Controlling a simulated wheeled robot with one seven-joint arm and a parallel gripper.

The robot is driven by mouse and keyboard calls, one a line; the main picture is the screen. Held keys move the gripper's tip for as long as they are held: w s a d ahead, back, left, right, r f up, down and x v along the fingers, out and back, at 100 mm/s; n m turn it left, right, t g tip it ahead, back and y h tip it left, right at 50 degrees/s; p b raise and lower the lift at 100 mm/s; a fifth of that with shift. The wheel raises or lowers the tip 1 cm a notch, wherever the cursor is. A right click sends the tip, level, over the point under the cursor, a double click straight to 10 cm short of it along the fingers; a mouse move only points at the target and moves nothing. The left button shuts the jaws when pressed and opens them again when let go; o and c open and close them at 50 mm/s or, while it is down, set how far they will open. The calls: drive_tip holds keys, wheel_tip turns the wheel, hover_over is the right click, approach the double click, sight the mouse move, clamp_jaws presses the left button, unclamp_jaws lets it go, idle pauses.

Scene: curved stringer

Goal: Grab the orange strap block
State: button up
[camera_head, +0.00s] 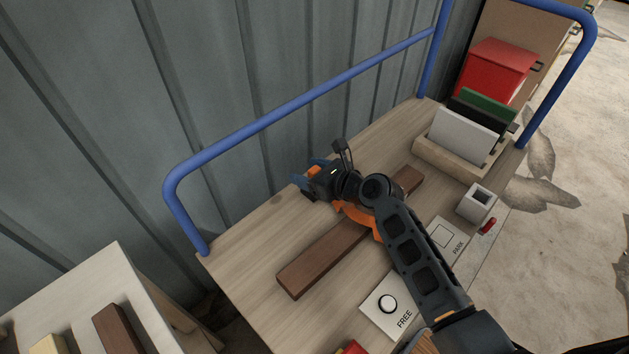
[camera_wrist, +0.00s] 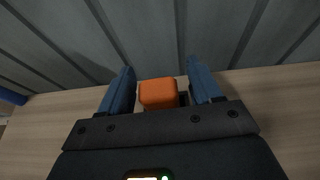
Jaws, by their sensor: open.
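The orange strap block (camera_wrist: 158,93) is a small rounded block in the wrist view, standing between the two blue fingers of my gripper (camera_wrist: 161,72). A gap shows between the block and the right finger; the gap on the left is narrower. My gripper (camera_head: 309,173) is open, over the back part of the wooden top near the grey wall. In the head view a bit of the orange block (camera_head: 314,170) shows between the fingers; my gripper body hides the rest.
A long brown wooden bar (camera_head: 322,262) lies under my arm on the wooden top (camera_head: 245,260). A blue rail (camera_head: 290,103) runs along the back. FREE (camera_head: 388,304) and PARK (camera_head: 446,238) plates, a grey square holder (camera_head: 476,203) and a panel rack (camera_head: 455,165) stand right.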

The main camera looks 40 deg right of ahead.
drive_tip(key=c, duration=1.1)
drive_tip(key=shift+r, duration=0.1)
drive_tip(key=shift+c, duration=0.2)
